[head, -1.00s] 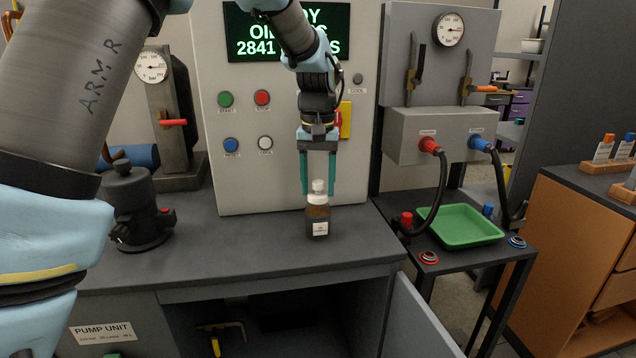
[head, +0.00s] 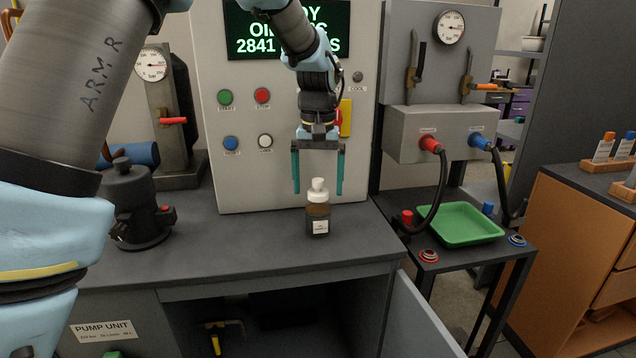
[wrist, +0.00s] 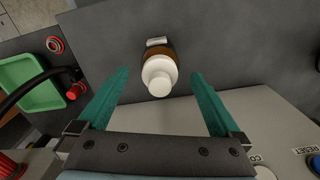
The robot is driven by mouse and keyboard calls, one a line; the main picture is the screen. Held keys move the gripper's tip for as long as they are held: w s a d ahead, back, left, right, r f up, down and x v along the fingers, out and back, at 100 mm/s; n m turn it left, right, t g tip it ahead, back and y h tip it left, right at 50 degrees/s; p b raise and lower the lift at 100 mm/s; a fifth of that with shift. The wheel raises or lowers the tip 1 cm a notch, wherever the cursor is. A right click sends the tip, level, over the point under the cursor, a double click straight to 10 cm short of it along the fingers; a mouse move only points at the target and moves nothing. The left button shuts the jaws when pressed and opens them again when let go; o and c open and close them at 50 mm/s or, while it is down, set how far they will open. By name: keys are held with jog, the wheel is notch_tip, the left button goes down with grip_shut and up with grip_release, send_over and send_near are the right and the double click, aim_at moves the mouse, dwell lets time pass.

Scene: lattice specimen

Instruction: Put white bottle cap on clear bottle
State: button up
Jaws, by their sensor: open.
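A clear bottle (head: 318,221) with brownish contents and a white label stands upright on the dark bench. A white cap (head: 317,189) with a narrow raised top sits on its neck; whether it is fully seated I cannot tell. In the wrist view the cap (wrist: 158,76) hides most of the bottle (wrist: 158,47). My gripper (head: 318,192) is open and empty, pointing down. Its teal fingers are spread wide, with tips around the height of the cap. In the wrist view the cap lies between the lines of the fingers, apart from both.
The control panel (head: 289,178) with buttons stands close behind the bottle. A black pot-like device (head: 138,205) stands at the left of the bench (head: 240,240). A green tray (head: 459,225) lies on a side stand at the right. An open cabinet door (head: 425,315) hangs below the bench.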

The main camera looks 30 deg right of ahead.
aim_at(318, 179)
jog(key=shift+r, duration=0.1)
jog(key=shift+r+p, duration=2.15)
jog(key=shift+r, duration=0.3)
